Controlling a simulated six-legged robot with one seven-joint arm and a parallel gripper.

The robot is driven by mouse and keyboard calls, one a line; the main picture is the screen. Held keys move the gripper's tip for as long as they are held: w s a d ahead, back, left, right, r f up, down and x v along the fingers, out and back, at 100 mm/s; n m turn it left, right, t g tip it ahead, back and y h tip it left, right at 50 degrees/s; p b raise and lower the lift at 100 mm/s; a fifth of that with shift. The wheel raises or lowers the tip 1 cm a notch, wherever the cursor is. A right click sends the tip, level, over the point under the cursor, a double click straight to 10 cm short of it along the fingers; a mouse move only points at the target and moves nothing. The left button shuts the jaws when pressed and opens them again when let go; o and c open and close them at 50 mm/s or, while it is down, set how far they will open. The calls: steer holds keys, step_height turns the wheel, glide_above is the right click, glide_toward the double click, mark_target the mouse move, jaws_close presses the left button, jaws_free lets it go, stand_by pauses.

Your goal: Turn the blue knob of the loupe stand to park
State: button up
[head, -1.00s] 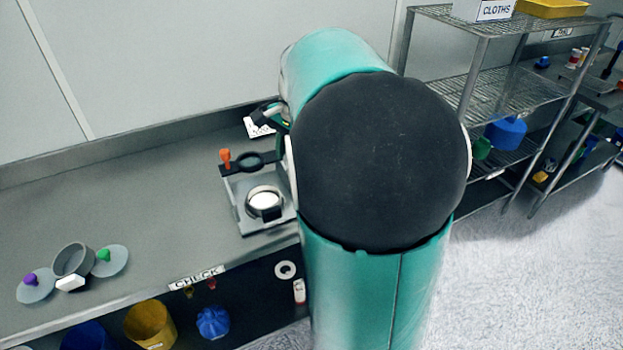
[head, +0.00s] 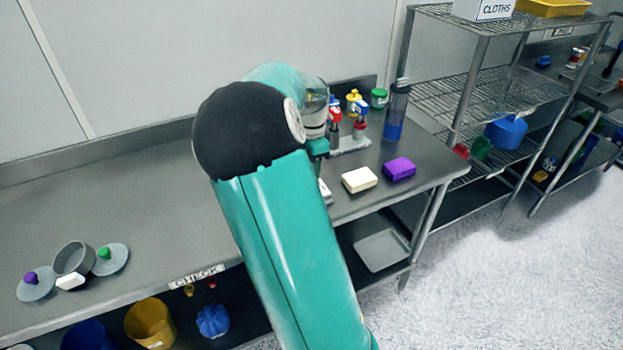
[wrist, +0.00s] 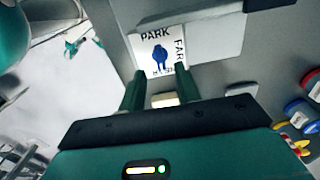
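The blue knob (wrist: 159,58) shows in the wrist view on a white plate (wrist: 147,43) lettered PARK at the top and FAR at the right. Smaller lettering below it is too small to read. Which way the knob points is unclear. My gripper (wrist: 161,72) is open, with its two green fingers apart on either side of the knob's lower end in the picture. Whether they touch it cannot be told. In the head view my arm hides the knob and the loupe stand, and most of my gripper is hidden too.
A cream block (head: 359,179) and a purple block (head: 399,168) lie on the counter at the right. A dark bottle with a blue base (head: 395,112) and several coloured items stand behind. A wire shelf (head: 481,85) stands at the right.

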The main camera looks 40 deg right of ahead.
steer(key=shift+f, duration=2.35)
jaws_close()
